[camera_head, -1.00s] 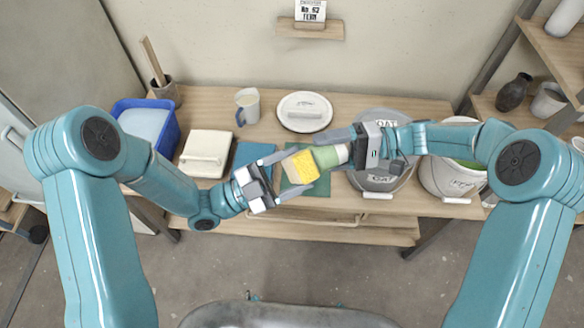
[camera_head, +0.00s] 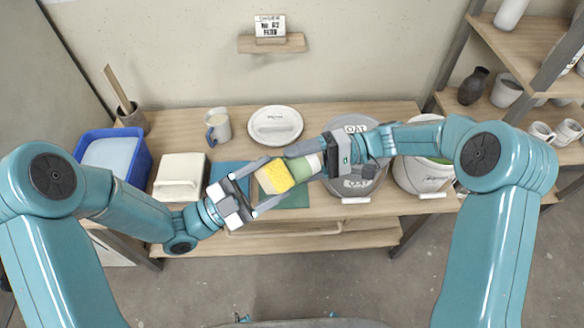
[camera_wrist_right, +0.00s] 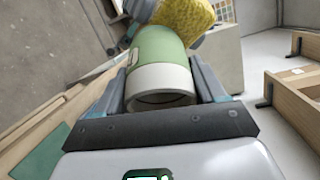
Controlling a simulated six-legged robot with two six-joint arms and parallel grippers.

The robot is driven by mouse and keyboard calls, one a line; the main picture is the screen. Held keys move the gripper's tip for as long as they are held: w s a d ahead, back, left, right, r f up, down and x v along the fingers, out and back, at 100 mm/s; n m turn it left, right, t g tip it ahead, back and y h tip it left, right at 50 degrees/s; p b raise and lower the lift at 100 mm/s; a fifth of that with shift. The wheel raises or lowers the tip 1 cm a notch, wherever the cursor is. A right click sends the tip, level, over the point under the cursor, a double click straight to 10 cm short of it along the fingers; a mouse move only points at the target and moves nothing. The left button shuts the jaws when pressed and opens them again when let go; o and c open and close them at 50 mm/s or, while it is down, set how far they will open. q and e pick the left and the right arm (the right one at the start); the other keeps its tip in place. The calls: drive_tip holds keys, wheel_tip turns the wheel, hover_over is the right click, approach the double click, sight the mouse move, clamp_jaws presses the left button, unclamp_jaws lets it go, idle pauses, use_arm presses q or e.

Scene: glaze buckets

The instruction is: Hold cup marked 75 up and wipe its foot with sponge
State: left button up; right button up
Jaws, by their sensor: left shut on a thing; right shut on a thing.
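My left gripper (camera_head: 272,180) is shut on the yellow sponge (camera_head: 272,177), which has a paler edge. My right gripper (camera_head: 306,164) is shut on a green cup (camera_head: 302,167) with a white band, held on its side above the table. In the right wrist view the cup (camera_wrist_right: 160,48) lies between the fingers, its open mouth toward the camera and its far end at the sponge (camera_wrist_right: 185,18). The sponge appears to touch the foot, but the contact is hidden. No number on the cup is readable.
Shelves (camera_head: 520,52) stand at right.

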sight(266, 193)
use_arm(q)
drive_tip(key=shift+f, duration=1.9)
drive_tip(key=shift+w+r, duration=0.1)
drive_tip(key=shift+r, duration=0.2)
use_arm(e)
drive_tip(key=shift+w, duration=0.1)
use_arm(q)
drive_tip(key=shift+d+r, duration=0.1)
drive_tip(key=shift+r, duration=1.6)
drive_tip(key=shift+f, duration=2.1)
drive_tip(key=shift+s+a+r, duration=0.1)
drive_tip(key=shift+s+a, duration=0.15)
drive_tip(key=s+a, duration=0.2)
drive_tip(key=a, duration=0.6)
drive_tip(key=s+a, duration=0.1)
drive_tip(key=a, duration=0.8)
drive_tip(key=shift+s+a, duration=0.2)
drive_tip(key=shift+s, duration=0.15)
